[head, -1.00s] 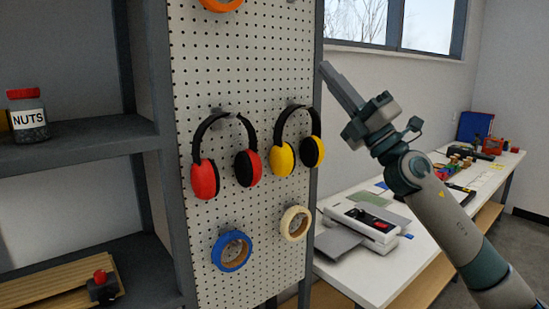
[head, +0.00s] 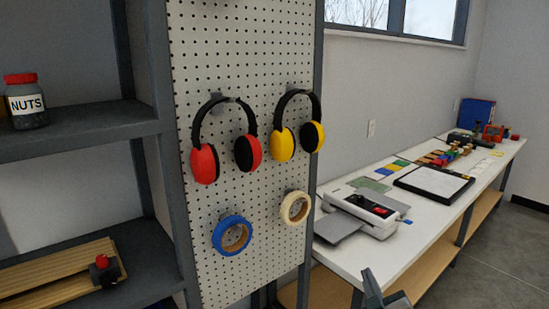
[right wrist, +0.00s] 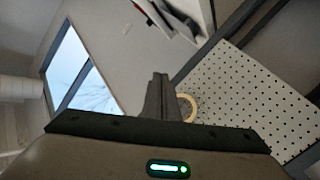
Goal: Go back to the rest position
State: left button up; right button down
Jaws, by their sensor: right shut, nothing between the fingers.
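My right gripper (head: 374,290) shows at the bottom edge of the head view, in front of the white table, with only its fingertip end in the picture. In the right wrist view its fingers (right wrist: 157,97) are closed together with nothing between them. The fingers point toward the wall and the pegboard (right wrist: 262,95), touching nothing that I can see. My left gripper is in neither view.
A pegboard (head: 262,200) holds red earmuffs (head: 205,165), yellow earmuffs (head: 283,145), blue tape (head: 221,238) and cream tape (head: 286,208). A shelf (head: 80,132) stands left. The white table (head: 395,245) carries a laminator-like machine (head: 385,228). Floor at far right is clear.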

jog(key=s+f+m+g, duration=0.3)
jog(key=s+f+g, duration=0.5)
jog(key=s+f, duration=1.15)
jog(key=s+f+g+y, duration=0.1)
jog(key=s+f+g, duration=0.25)
jog(key=s, duration=0.65)
jog(key=s+f+g, duration=0.2)
jog(key=s+f, duration=0.2)
jog(key=s, duration=0.6)
jog(key=s+a+f+x, duration=0.1)
jog(key=s+x, duration=0.1)
jog(key=x, duration=1)
jog(key=s+a+x, duration=0.2)
jog(key=x, duration=0.9)
jog(key=s+f, duration=0.5)
jog(key=f, duration=0.4)
jog(key=s+f+y, duration=0.1)
jog(key=s+f, duration=0.4)
jog(key=f, duration=0.5)
jog(key=shift+s+d, duration=0.4)
jog(key=shift+r+t, duration=0.15)
jog(key=shift+t, duration=0.1)
